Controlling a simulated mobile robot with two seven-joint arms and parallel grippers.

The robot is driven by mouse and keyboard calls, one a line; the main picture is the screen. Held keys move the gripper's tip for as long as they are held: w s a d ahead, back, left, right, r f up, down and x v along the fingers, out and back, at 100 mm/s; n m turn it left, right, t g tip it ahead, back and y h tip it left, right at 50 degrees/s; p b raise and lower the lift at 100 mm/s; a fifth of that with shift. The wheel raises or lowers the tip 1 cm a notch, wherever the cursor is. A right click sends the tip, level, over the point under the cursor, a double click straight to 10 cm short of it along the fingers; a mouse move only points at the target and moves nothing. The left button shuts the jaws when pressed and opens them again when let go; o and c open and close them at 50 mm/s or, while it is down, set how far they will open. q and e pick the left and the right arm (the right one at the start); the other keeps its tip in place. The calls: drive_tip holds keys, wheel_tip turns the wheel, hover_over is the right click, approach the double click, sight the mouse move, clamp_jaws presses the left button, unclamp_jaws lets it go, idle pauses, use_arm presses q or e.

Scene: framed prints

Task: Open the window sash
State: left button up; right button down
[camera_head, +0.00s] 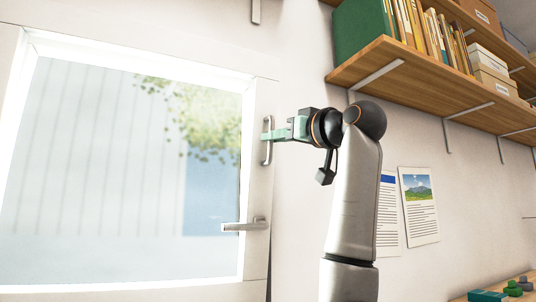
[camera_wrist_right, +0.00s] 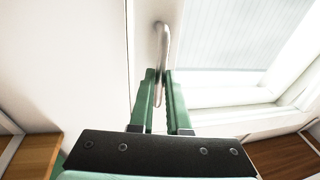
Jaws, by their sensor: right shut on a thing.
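The window sash (camera_head: 258,95) has a white frame around a bright pane (camera_head: 110,160) and fills the left of the head view. A vertical metal pull handle (camera_head: 267,152) sits on its right side. A lever handle (camera_head: 246,225) lies horizontal below it, pointing left. My right gripper (camera_head: 270,135) is at the pull handle, its green fingers shut on the bar. In the right wrist view the pull handle (camera_wrist_right: 164,38) runs up from between the fingers (camera_wrist_right: 160,88). From these frames I cannot tell whether the sash stands slightly ajar. My left gripper is not in view.
A wooden shelf (camera_head: 425,88) with books and boxes hangs at the upper right, above my right arm. Papers (camera_head: 419,206) are fixed to the wall at right. A surface with small green items (camera_head: 513,288) is at the lower right.

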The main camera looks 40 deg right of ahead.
use_arm(q)
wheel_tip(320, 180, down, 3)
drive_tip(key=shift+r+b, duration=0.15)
drive_tip(key=shift+b, duration=0.7)
use_arm(e)
drive_tip(key=s, duration=0.1)
drive_tip(key=s+f, duration=0.1)
drive_tip(key=shift+s+a+t, duration=0.3)
drive_tip(key=shift+a+t, duration=0.1)
drive_tip(key=c, duration=0.9)
unclamp_jaws()
